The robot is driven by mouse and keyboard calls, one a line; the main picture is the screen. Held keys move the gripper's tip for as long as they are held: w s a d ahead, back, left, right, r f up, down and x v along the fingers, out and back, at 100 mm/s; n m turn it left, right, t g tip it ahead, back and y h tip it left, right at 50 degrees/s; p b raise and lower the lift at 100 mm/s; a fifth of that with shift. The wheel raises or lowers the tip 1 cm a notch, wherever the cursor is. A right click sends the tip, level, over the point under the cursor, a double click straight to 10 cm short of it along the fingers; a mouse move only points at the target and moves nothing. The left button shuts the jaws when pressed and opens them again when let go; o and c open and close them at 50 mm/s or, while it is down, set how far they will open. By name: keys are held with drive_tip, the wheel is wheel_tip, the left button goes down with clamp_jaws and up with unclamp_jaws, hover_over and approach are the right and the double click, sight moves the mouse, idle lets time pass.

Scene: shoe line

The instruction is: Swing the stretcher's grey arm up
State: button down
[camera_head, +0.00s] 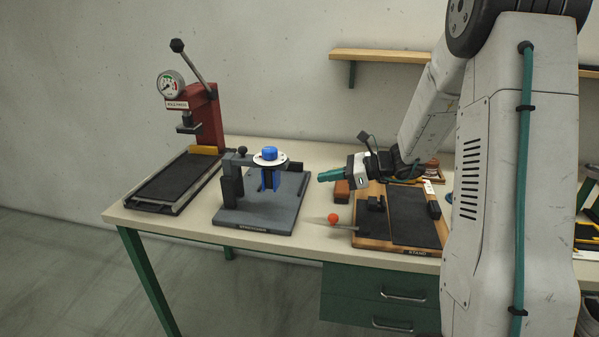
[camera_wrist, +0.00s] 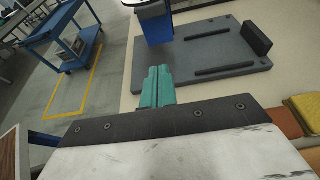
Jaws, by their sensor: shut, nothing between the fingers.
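The stretcher (camera_head: 262,216) stands in the middle of the bench, with a dark grey base plate. Its grey arm (camera_head: 232,157) lies about level above the base, by a white disc (camera_head: 262,161) with a blue cap (camera_head: 269,153). Blue pieces hang under the disc. My gripper (camera_head: 330,175) is to the right of the stretcher, its green fingers shut and empty, apart from the arm. The grey arm is not clearly seen there.
A red press (camera_head: 206,115) with a gauge and lever stands at the left. A wooden-edged stand (camera_head: 400,245) with black pads and a red ball knob (camera_head: 333,218) is at the right. A brown block (camera_head: 341,191) sits near my gripper. A wall shelf (camera_head: 385,56) is behind.

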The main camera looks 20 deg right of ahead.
drive_tip(key=x, duration=1)
drive_tip(key=shift+a+r, duration=0.1)
drive_tip(key=shift+a, duration=0.05)
drive_tip(key=shift+s+r, duration=0.1)
drive_tip(key=shift+r, duration=1.85)
drive_tip(key=shift+d+r, duration=0.1)
drive_tip(key=shift+d, duration=0.1)
